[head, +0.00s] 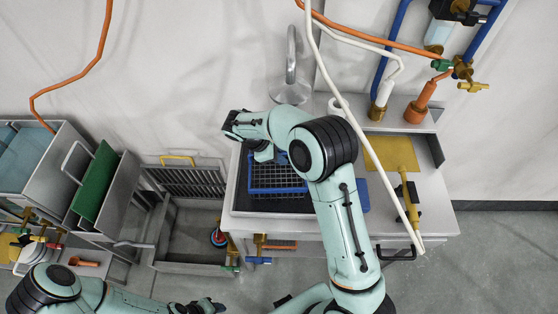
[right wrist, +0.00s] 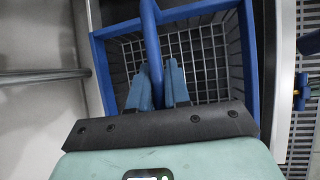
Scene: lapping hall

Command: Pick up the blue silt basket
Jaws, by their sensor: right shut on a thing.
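The blue silt basket (head: 278,178), with a blue rim and wire mesh, sits in the dark recess of the grey sink bench. The right wrist view shows its blue rim (right wrist: 248,55) and its blue handle (right wrist: 151,40), which runs up between my fingers. My right gripper (head: 268,157) is over the basket, its tips partly hidden by my arm in the head view. In the right wrist view the right gripper (right wrist: 158,85) is shut on the handle. My left gripper (head: 205,307) is low at the bottom edge of the head view, away from the basket; its fingers are unclear.
A grey tap (head: 291,75) stands behind the basin. A yellow plate (head: 392,153) and a brass valve lie on the bench at right. A white hose (head: 360,130) hangs across the view. At left are a grated floor pit (head: 190,262) and a green board (head: 95,180).

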